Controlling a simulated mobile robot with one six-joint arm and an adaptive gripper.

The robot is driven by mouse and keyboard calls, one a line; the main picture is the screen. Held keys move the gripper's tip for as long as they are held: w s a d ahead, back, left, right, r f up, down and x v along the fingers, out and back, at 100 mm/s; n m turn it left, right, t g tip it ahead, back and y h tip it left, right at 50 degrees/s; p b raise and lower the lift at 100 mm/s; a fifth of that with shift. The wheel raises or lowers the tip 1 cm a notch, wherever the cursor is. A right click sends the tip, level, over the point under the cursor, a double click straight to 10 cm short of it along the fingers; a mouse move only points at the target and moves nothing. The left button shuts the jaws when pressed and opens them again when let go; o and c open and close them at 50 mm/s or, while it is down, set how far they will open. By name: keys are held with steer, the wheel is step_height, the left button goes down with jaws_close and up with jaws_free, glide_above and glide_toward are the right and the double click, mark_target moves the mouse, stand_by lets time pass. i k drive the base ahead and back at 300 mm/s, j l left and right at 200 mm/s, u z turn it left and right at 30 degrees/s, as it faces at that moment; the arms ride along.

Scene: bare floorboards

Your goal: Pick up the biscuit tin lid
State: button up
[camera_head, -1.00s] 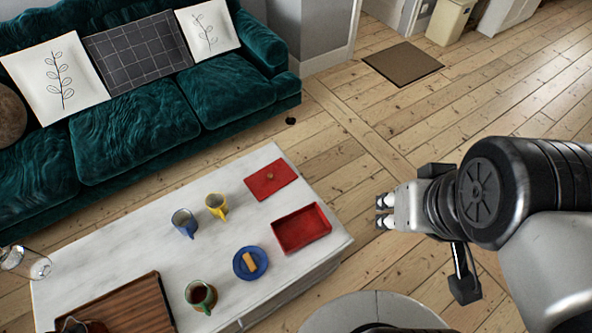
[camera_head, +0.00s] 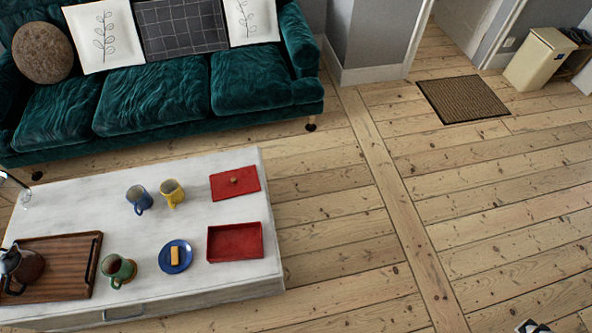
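The biscuit tin lid (camera_head: 222,188) is a flat red rectangle with a small brown knob. It lies on the white coffee table (camera_head: 190,218) near the far right corner. A red open tin (camera_head: 235,242) stands on the table just in front of the lid, apart from it. Only a small black-and-white piece, which looks like the tip of my gripper (camera_head: 532,327), shows at the bottom edge on the right. It is over the floor, well away from the lid. The rest of my arm is out of view, and the finger opening cannot be made out.
Blue (camera_head: 139,200) and yellow (camera_head: 172,193) mugs stand left of the lid. A blue plate (camera_head: 165,262) with a yellow piece, a green mug (camera_head: 117,270) and a wooden tray (camera_head: 68,254) are nearer. A teal sofa (camera_head: 160,95) is behind. Floor right of the table is clear.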

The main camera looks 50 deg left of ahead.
mark_target(242, 180)
steer(key=i+u, duration=0.45)
steer(key=i+l+u, duration=0.1)
steer(key=i+u, duration=0.35)
steer(key=i+l+u, duration=0.2)
steer(key=u, duration=0.25)
steer(key=i+j+u, duration=0.1)
steer(key=u, duration=0.35)
steer(key=i+u, duration=0.25)
steer(key=u, duration=0.25)
steer(key=i+u, duration=0.2)
steer(key=u, duration=0.25)
steer(key=i+u, duration=0.2)
steer(key=u, duration=0.3)
steer(key=i+l+u, duration=0.15)
steer(key=u, duration=0.3)
steer(key=i+l+u, duration=0.1)
steer(key=i+u, duration=0.15)
steer(key=u, duration=0.15)
steer(key=i+l+u, duration=0.2)
steer(key=u, duration=0.2)
steer(key=i, duration=0.05)
